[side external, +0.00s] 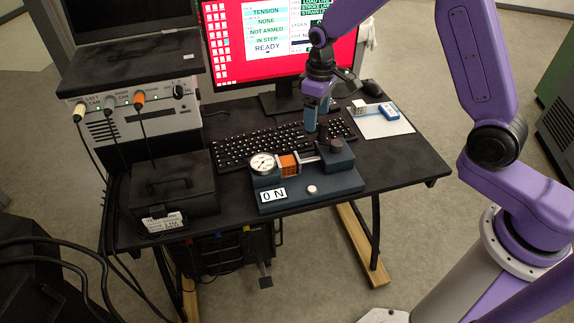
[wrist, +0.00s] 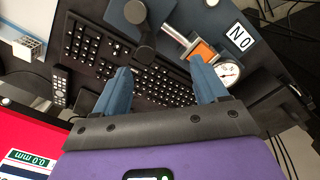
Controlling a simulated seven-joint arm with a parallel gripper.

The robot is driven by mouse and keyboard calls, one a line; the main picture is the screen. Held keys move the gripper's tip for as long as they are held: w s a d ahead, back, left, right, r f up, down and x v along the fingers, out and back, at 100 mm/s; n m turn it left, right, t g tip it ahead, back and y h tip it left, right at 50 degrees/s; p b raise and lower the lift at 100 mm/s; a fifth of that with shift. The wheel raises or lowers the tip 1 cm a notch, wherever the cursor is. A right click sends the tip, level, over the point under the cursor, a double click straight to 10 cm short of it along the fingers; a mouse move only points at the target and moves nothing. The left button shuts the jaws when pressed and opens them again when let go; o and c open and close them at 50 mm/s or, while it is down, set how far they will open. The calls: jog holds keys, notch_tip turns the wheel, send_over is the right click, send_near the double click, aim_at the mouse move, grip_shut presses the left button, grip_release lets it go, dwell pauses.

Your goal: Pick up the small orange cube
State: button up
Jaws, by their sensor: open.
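The small orange cube (side external: 289,165) sits in a dark blue test rig (side external: 310,190), between the round dial gauge (side external: 263,164) and a metal rod leading to a dark block (side external: 335,155). In the wrist view the orange cube (wrist: 204,51) shows beyond my right-hand finger, near the dial gauge (wrist: 229,72). My gripper (side external: 317,127) is above the desk, behind the rig and up to the right of the cube. In the wrist view my gripper (wrist: 160,72) has its two blue fingers spread apart with nothing between them.
A black keyboard (side external: 235,149) lies behind the rig. A white lattice cube (side external: 359,106) and a blue-and-white box (side external: 388,111) rest on a pale sheet at right. A monitor (side external: 225,60) stands behind; a black case (side external: 172,190) stands left. The desk's right front is clear.

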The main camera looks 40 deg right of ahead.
aim_at(285, 161)
jog(key=w+a+r+n, duration=0.1)
jog(key=a+r+n, duration=0.3)
jog(key=a+n, duration=0.5)
jog(key=f, duration=1.2)
jog(key=shift+w+d, duration=0.15)
jog(key=shift+d, duration=0.1)
jog(key=shift+a+f, duration=0.15)
jog(key=shift+f, duration=2.4)
jog(key=c, duration=1.1)
jog(key=shift+r, duration=0.15)
